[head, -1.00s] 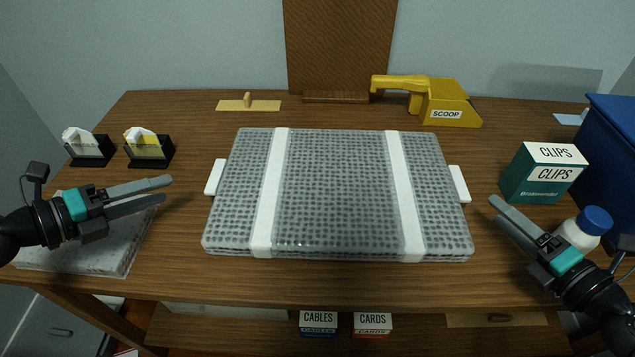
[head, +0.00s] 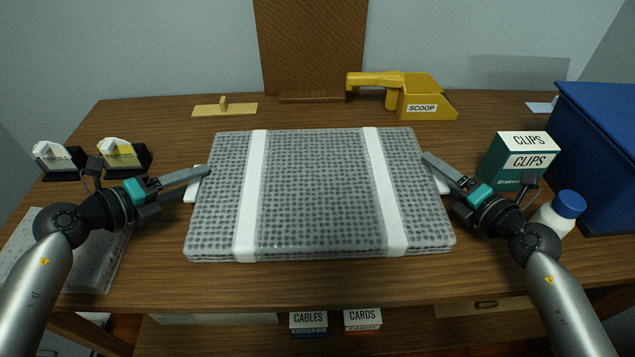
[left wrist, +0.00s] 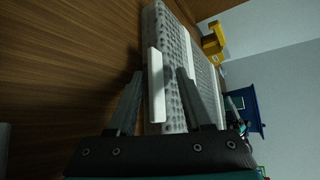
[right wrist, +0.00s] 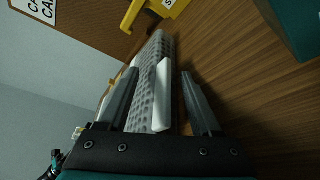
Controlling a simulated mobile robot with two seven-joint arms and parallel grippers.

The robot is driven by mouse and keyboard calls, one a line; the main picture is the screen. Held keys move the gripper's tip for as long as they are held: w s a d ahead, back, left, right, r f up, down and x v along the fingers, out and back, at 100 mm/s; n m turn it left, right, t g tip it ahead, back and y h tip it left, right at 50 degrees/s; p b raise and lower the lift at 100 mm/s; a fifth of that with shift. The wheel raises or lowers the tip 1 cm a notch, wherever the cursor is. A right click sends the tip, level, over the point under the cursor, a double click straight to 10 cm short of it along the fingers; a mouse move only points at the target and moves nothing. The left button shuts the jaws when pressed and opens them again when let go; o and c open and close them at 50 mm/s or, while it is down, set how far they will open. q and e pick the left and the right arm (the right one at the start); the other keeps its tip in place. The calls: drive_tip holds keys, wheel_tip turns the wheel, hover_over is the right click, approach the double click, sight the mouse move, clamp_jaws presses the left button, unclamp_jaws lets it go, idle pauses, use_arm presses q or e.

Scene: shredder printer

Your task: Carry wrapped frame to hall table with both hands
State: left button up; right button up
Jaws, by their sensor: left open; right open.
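The wrapped frame (head: 310,195) lies flat on the wooden table, grey patterned wrap with two white straps. It has a white tab on its left side (head: 193,186) and one on its right side (head: 440,180). My left gripper (head: 207,170) is open at the left tab; in the left wrist view the tab (left wrist: 156,85) stands between its fingers. My right gripper (head: 428,158) is open at the right tab; in the right wrist view that tab (right wrist: 162,95) stands between its fingers. Neither gripper is closed on its tab.
A yellow scoop (head: 428,98) stands behind the frame. At right are a CLIPS box (head: 505,165), a white bottle with blue cap (head: 560,212) and a blue bin (head: 605,140). At left are two small black holders (head: 62,160) and another wrapped flat item (head: 100,262). CABLES and CARDS boxes sit below.

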use_arm(q)
drive_tip(key=shift+c, duration=0.2)
use_arm(e)
drive_tip(key=shift+c, duration=0.3)
use_arm(q)
drive_tip(key=c, duration=0.7)
use_arm(e)
drive_tip(key=c, duration=0.7)
use_arm(q)
drive_tip(key=shift+f, duration=0.1)
clamp_jaws()
use_arm(e)
clamp_jaws()
use_arm(q)
drive_tip(key=shift+d, duration=0.1)
